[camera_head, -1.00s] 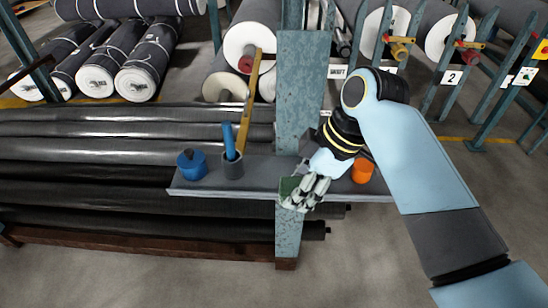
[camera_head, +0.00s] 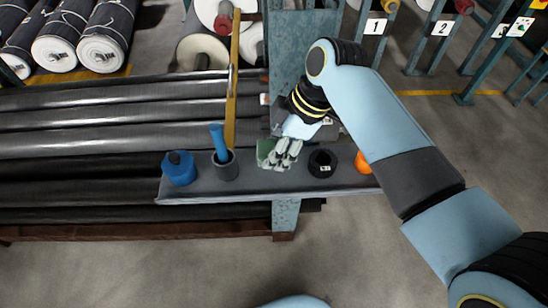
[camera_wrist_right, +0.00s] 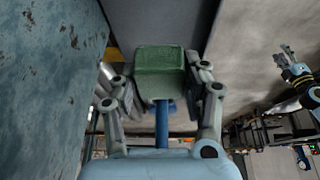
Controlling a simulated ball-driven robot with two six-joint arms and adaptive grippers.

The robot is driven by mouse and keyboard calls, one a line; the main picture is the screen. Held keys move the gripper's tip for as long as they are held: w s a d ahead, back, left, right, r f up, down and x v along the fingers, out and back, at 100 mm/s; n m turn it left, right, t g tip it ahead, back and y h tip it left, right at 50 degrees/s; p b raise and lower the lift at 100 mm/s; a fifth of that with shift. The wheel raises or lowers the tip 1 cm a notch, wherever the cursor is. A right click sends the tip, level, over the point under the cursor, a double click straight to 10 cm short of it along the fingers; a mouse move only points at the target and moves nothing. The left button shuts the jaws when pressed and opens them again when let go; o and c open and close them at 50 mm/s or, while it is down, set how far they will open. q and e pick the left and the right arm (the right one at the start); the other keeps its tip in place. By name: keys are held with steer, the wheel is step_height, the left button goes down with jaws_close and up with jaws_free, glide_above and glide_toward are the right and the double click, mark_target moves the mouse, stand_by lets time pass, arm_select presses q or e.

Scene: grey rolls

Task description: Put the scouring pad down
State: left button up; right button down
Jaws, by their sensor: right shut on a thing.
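The scouring pad (camera_head: 264,150) is a green block, partly hidden by fingers in the head view. In the right wrist view the pad (camera_wrist_right: 160,60) sits between the fingertips. My right gripper (camera_head: 279,154) is shut on it, over the grey shelf (camera_head: 340,183), between a grey cup and a black ring-shaped object. I cannot tell whether the pad touches the shelf. What looks like my left gripper (camera_wrist_right: 289,57) shows small at the right of the wrist view; its jaw state is unclear. It is not in the head view.
On the shelf stand a blue container (camera_head: 179,168), the grey cup (camera_head: 225,168) with a blue-handled tool, the black ring-shaped object (camera_head: 322,163) and an orange object (camera_head: 362,162). A teal post (camera_head: 300,45) rises behind the gripper. Dark rolls (camera_head: 120,145) lie behind the shelf.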

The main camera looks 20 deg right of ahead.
steer(key=shift+f, duration=0.5)
step_height(320, 180, down, 4)
steer(key=shift+w, duration=0.1)
steer(key=shift+f+b, duration=0.35)
steer(key=c, duration=0.9)
jaws_free()
steer(key=shift+s, duration=0.2)
steer(key=shift+o, duration=1.1)
steer(key=shift+f, duration=0.1)
steer(key=shift+o, duration=0.3)
steer(key=shift+w, duration=0.15)
steer(key=shift+r, duration=0.4)
arm_select(q)
steer(key=shift+w+r+p, duration=0.3)
steer(key=shift+w+p, duration=0.1)
steer(key=shift+p, duration=0.25)
arm_select(e)
steer(key=v, duration=1.2)
